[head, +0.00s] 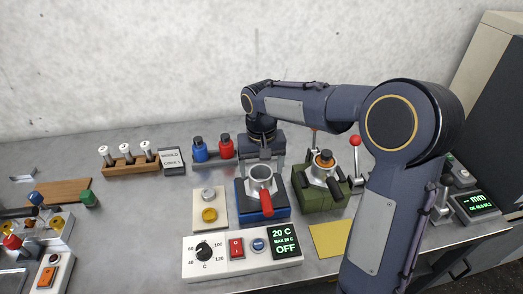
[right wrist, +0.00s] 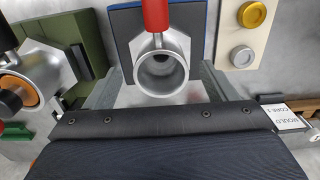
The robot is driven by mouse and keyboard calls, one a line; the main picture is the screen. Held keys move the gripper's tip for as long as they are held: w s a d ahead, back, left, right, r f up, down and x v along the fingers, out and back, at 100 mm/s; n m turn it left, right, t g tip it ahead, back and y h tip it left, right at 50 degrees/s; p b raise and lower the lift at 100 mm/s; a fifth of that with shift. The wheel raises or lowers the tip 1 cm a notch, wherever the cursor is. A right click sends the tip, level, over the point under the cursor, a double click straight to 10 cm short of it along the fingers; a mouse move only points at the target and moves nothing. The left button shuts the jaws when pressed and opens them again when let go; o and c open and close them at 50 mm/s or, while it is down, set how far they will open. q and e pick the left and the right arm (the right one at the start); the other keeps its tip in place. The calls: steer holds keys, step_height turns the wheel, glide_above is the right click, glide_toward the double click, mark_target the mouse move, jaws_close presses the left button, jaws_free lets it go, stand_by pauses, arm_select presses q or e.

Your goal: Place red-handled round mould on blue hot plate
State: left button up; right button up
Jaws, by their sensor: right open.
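The red-handled round mould (head: 261,184) is a metal cup on the blue hot plate (head: 276,213), its red handle pointing to the front. In the right wrist view the mould (right wrist: 162,92) shows its open round mouth, with the dark, blue-edged plate (right wrist: 124,30) under it. My right gripper (head: 263,164) is above and just behind the mould. Its two grey fingers stand apart on either side of the mould in the right wrist view (right wrist: 160,90), and I see no clear contact. My left gripper is not in view.
A green stand (head: 325,200) with a black-handled mould (head: 321,172) is close on the right. A beige pad (head: 209,222) with two round pieces is on the left. The control box (head: 225,266) in front reads OFF. Blue and red bottles (head: 200,150) stand behind.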

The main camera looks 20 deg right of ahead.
step_height(320, 180, up, 7)
steer(key=s+d+r+t+y, duration=0.1)
steer(key=s+t+y, duration=0.2)
steer(key=s, duration=1)
steer(key=s+a+f+t, duration=0.1)
steer(key=s+f, duration=0.1)
steer(key=s, duration=0.3)
steer(key=s+a+f+n+t, duration=0.1)
steer(key=s+a+f, duration=0.1)
steer(key=s, duration=0.3)
steer(key=shift+s+a+f+t+y, duration=0.15)
steer(key=shift+s+f+t+y, duration=0.2)
steer(key=shift+f, duration=0.3)
